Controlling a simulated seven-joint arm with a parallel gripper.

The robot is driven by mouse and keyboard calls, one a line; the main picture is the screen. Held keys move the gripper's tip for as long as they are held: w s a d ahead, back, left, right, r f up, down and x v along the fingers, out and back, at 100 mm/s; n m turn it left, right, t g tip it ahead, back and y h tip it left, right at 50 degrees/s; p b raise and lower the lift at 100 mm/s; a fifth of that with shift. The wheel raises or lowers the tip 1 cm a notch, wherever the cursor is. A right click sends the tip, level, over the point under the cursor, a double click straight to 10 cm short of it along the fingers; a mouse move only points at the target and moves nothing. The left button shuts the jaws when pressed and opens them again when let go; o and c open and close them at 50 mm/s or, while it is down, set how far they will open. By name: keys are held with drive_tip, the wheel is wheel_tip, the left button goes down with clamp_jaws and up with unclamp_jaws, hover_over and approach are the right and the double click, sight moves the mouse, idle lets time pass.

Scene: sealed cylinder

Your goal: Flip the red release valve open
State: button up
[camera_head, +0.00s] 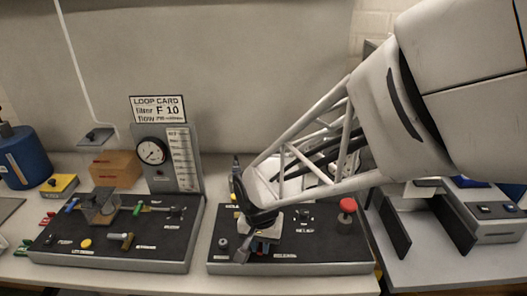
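My gripper (252,236) is low over the left half of the right black panel (320,248), pointing down. A red round knob (347,205) stands on a dark base at the panel's right, apart from my gripper. Small red handles (47,217) lie at the far left. Which red part is the release valve is not clear from this view.
A left black panel (110,240) carries a metal block, coloured levers and a brass fitting. Behind it stand a gauge (152,151) and a "LOOP CARD" sign (158,108). A blue cylinder (22,157) is at far left. Grey equipment (490,222) stands at right.

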clamp_jaws()
drive_tip(key=shift+d+n, duration=0.1)
drive_tip(key=shift+n, duration=0.2)
drive_tip(key=shift+d+n, duration=0.2)
drive_tip(key=shift+n, duration=0.7)
drive_tip(key=o, duration=0.7)
unclamp_jaws()
drive_tip(key=shift+r, duration=3.9)
